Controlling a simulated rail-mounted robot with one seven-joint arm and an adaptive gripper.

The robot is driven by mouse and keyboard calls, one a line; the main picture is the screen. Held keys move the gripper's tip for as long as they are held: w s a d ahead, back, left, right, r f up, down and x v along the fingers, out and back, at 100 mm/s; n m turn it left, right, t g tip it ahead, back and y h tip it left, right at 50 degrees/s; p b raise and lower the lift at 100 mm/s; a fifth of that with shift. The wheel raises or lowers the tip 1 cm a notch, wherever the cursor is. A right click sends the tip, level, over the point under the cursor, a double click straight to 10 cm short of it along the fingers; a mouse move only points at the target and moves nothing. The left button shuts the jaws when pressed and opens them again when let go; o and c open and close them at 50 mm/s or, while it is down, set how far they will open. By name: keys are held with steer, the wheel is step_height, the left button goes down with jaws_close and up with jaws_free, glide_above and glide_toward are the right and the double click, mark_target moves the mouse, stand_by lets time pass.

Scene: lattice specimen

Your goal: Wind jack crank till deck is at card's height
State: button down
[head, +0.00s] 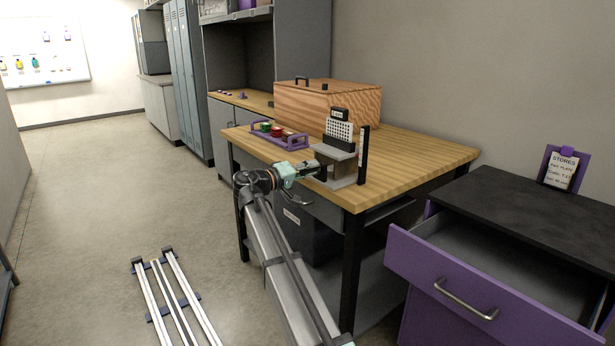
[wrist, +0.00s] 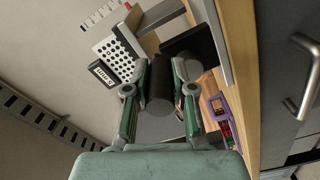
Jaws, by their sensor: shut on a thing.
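The lifting jack stands on the front right part of the wooden bench, with its grey deck (head: 335,151) above a grey base (head: 346,181). A white perforated lattice block (head: 339,131) with a black label sits on the deck. A dark upright scale post (head: 363,154) stands beside it; its marks are too small to read. My gripper (head: 312,170) is at the jack's front left side. In the wrist view, my gripper (wrist: 160,78) is shut on the black crank handle (wrist: 160,95). The card (head: 561,169), headed STORES, is on a purple clipboard; its height value is not clearly legible.
A purple tray (head: 291,142) with red and green items lies left of the jack. A large wooden box (head: 327,105) stands behind. A purple drawer (head: 460,290) stands open at right. The bench's right end (head: 430,155) is clear.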

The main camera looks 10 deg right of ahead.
step_height(320, 180, down, 5)
steer(key=m+b, duration=0.8)
steer(key=b, duration=0.1)
steer(key=m+b, duration=0.9)
steer(key=shift+s+d+f, duration=0.1)
steer(key=shift+f, duration=0.1)
steer(key=m+b, duration=0.3)
steer(key=w+m+b, duration=0.1)
steer(key=m, duration=0.1)
steer(key=shift+a+f+b, duration=0.25)
steer(key=shift+f+b, duration=0.1)
steer(key=shift+f, duration=0.05)
steer(key=m+b, duration=0.2)
steer(key=m, duration=0.1)
steer(key=w+m+b, duration=0.1)
steer(key=shift+w+a+f+b, duration=0.1)
steer(key=shift+a+f+b, duration=0.05)
steer(key=shift+a+b, duration=0.2)
steer(key=m, duration=0.2)
steer(key=w+m+b, duration=0.1)
steer(key=m, duration=0.1)
steer(key=shift+a+r, duration=0.2)
steer(key=shift+w+a+r+m+b, duration=0.1)
steer(key=shift+w+r+m+b, duration=0.1)
steer(key=shift+m, duration=0.7)
steer(key=shift+w+a+r+m+b, duration=0.1)
steer(key=shift+w+m, duration=0.1)
steer(key=shift+m, duration=0.7)
